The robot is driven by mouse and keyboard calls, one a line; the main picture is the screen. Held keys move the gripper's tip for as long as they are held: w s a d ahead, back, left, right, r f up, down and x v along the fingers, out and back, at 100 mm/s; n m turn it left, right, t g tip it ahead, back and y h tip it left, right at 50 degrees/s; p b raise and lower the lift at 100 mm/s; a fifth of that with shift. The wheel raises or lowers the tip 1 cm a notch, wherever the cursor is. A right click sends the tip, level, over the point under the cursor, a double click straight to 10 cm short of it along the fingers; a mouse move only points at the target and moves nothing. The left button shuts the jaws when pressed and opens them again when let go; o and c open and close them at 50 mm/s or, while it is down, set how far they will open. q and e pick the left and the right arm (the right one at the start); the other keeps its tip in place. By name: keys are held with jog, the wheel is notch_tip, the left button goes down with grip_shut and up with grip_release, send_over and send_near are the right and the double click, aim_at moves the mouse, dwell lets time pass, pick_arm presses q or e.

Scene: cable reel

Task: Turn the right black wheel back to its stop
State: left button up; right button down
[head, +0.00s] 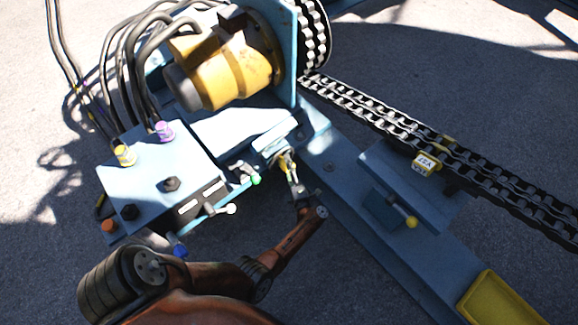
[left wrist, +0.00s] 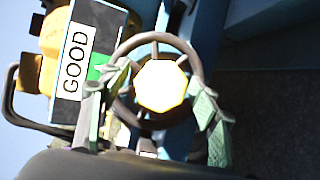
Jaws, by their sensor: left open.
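A dark round handwheel (left wrist: 195,59) with spokes and a pale yellow hub shows in the left wrist view. My left gripper (left wrist: 158,88) is open, with one green-padded finger on each side of the wheel's rim. I cannot tell whether the fingers touch it. In the head view my left gripper (head: 293,179) points at the small blue block (head: 276,137) beside the machine's base. The wheel is too small and covered there to make out clearly. My right gripper is out of view.
A "GOOD" label (left wrist: 78,60) and yellow part stand left of the wheel. A blue box (head: 155,170) with knobs, levers and hoses lies left of my gripper. A yellow motor (head: 235,72) stands behind. A chain (head: 375,115) and yellow tray (head: 495,305) lie right.

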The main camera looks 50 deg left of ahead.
pick_arm(q)
jog(key=shift+c, duration=0.5)
grip_shut()
